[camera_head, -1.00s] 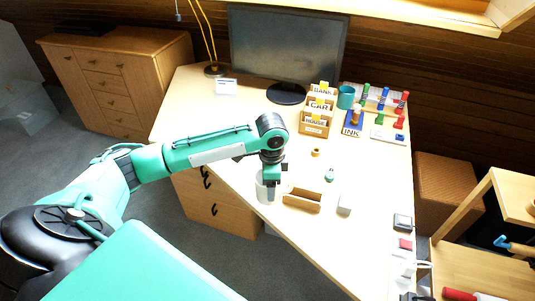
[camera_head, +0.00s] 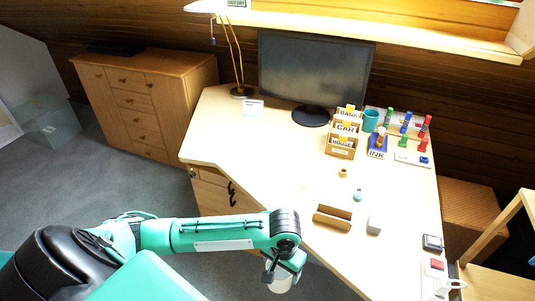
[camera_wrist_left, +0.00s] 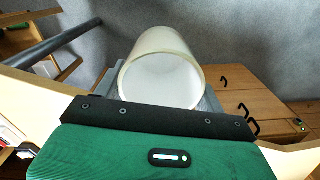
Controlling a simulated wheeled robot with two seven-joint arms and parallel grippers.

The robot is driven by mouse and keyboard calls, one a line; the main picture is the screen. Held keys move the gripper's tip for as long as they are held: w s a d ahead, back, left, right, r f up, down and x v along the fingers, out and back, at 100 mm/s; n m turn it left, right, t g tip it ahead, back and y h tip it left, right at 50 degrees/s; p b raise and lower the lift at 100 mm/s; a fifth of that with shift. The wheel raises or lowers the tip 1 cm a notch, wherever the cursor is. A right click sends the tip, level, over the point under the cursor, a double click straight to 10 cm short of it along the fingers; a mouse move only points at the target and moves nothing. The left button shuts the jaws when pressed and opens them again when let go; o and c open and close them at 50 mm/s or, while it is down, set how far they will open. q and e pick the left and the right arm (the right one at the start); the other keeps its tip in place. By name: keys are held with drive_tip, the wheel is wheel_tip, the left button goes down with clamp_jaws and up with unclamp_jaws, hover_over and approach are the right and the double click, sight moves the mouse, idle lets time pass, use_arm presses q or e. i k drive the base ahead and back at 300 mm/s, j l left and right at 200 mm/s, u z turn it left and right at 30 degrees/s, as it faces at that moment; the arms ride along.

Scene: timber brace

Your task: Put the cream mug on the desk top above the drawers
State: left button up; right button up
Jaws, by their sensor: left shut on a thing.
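The cream mug (camera_head: 279,283) is held by my left gripper (camera_head: 284,268), below the desk's front edge in the head view and over the floor. In the left wrist view, the mug (camera_wrist_left: 160,62) shows its open rim toward the camera, between the two grey fingers of the gripper (camera_wrist_left: 160,95). The desk top (camera_head: 225,140) is bare at its left end, above the drawers (camera_head: 212,190). The drawer fronts with dark handles (camera_wrist_left: 245,90) also show in the left wrist view. My right gripper is not in view.
A monitor (camera_head: 315,70), a lamp (camera_head: 240,90) and a small white card (camera_head: 253,107) stand at the back. A wooden tray (camera_head: 332,217) and a white block (camera_head: 374,225) lie near the front edge. Card boxes (camera_head: 343,140) and stamps stand at the right.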

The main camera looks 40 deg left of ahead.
sight(240, 153)
drive_tip(key=i+j, duration=0.1)
drive_tip(key=j, duration=0.5)
drive_tip(key=i+j, duration=0.1)
drive_tip(key=j, duration=1.15)
drive_tip(key=i+j, duration=0.15)
drive_tip(key=j, duration=0.45)
drive_tip(key=i+j, duration=0.1)
drive_tip(key=j, duration=0.5)
drive_tip(key=i+j, duration=0.1)
drive_tip(key=j, duration=1.1)
drive_tip(key=i+j+z, duration=0.1)
drive_tip(key=j+z, duration=0.2)
drive_tip(key=j, duration=0.55)
drive_tip(key=j+z, duration=0.25)
drive_tip(key=j, duration=0.55)
